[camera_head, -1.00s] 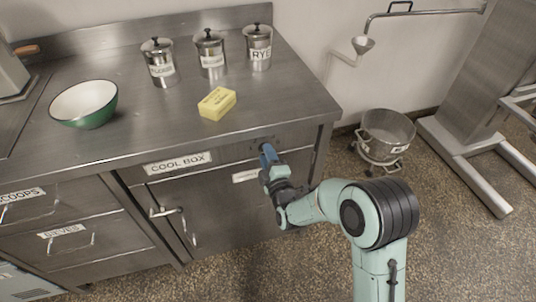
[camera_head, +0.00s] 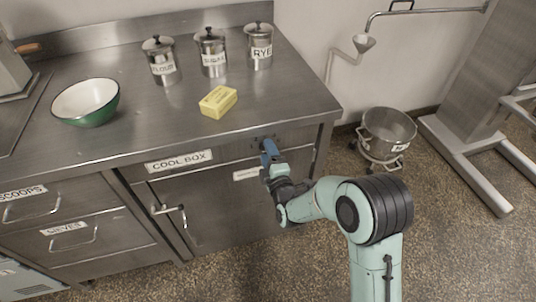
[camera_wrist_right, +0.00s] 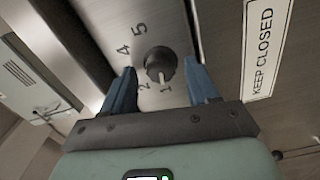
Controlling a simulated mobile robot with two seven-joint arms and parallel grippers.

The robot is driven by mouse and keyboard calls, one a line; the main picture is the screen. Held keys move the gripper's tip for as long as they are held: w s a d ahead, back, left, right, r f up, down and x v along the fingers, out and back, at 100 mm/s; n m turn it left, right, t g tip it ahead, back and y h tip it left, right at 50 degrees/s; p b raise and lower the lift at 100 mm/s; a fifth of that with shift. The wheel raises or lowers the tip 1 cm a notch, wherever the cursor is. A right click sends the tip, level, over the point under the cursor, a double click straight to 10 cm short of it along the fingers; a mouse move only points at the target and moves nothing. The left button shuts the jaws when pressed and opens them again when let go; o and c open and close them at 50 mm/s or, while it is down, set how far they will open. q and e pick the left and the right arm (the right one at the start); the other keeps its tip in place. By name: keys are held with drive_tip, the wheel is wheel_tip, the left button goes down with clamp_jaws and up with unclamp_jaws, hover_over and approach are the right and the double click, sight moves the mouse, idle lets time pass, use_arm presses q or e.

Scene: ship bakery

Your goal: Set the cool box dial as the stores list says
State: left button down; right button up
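The cool box dial is a round black knob (camera_wrist_right: 161,64) on the metal panel, centred in the right wrist view. The numbers 5, 4, 2 and 1 show around it; I see no 3. A pale pointer mark on the knob faces the 1. My right gripper (camera_wrist_right: 160,78) is open, with one blue finger on each side of the knob and a gap to each. In the head view this gripper (camera_head: 268,152) is at the counter front, right of the COOL BOX label (camera_head: 179,162), and hides the dial. The stores list is not in view. My left gripper is not in view.
A KEEP CLOSED label (camera_wrist_right: 263,45) is right of the dial. On the counter stand a green bowl (camera_head: 87,103), a yellow block (camera_head: 218,101) and three labelled canisters (camera_head: 212,52). The cool box door has a handle (camera_head: 170,210). A wheeled pot (camera_head: 388,133) stands on the floor.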

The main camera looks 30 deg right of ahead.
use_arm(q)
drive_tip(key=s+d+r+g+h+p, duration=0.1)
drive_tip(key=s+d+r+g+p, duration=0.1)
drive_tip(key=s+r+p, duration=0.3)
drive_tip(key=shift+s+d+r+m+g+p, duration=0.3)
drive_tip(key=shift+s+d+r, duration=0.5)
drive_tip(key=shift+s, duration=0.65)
use_arm(e)
drive_tip(key=v, duration=1.3)
drive_tip(key=shift+s, duration=0.2)
